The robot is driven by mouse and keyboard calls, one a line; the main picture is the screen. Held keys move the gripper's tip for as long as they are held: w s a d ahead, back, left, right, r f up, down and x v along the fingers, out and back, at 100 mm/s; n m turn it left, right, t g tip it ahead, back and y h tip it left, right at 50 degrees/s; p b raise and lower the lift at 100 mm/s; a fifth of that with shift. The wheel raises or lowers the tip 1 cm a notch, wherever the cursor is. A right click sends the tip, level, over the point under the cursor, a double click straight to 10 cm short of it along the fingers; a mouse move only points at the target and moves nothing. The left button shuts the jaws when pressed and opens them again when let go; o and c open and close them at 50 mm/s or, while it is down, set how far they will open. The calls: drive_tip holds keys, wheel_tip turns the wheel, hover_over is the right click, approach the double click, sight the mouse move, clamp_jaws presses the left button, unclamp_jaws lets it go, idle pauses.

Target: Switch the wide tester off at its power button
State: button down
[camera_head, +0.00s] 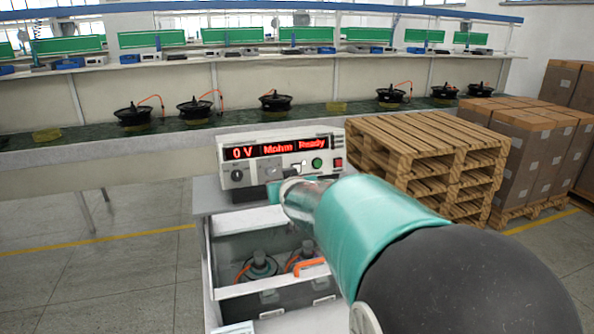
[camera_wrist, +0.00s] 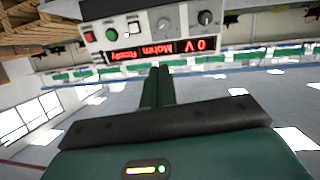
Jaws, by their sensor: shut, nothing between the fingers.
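The wide tester (camera_head: 262,174) stands on a grey cart, its red display lit with "0 V", "Mohm" and "Ready". A round green button (camera_head: 317,162) and a red switch (camera_head: 338,163) sit at the right of its front panel; no power label is readable. In the wrist view the tester (camera_wrist: 147,36) appears upside down, with the green button (camera_wrist: 112,34) and red switch (camera_wrist: 89,36) at the left. My gripper (camera_wrist: 160,72) is shut and empty, its fingertips apart from the panel and below the display in that picture. In the head view my arm hides the fingers' details.
The cart (camera_head: 205,240) has an open lower bay holding motor-like parts (camera_head: 259,266) and orange cables. Wooden pallets (camera_head: 425,160) stand close to the tester's right, with cardboard boxes (camera_head: 530,150) beyond. A long bench with black hub motors (camera_head: 275,101) runs behind. Floor at left is clear.

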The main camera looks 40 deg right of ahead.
drive_tip(key=s+a+f+n+g+y, duration=0.2)
drive_tip(key=s+a+f+g+y, duration=0.1)
drive_tip(key=s+a, duration=0.9)
drive_tip(key=s+a+f+n+g+y, duration=0.1)
drive_tip(key=s+a+f+g+y, duration=0.1)
drive_tip(key=s+a, duration=1)
drive_tip(key=s+f+g, duration=0.1)
drive_tip(key=s+g, duration=0.1)
drive_tip(key=s, duration=0.1)
drive_tip(key=shift+f+n+g+y, duration=0.3)
drive_tip(key=shift+f+n+y, duration=0.05)
drive_tip(key=shift+n+y, duration=0.05)
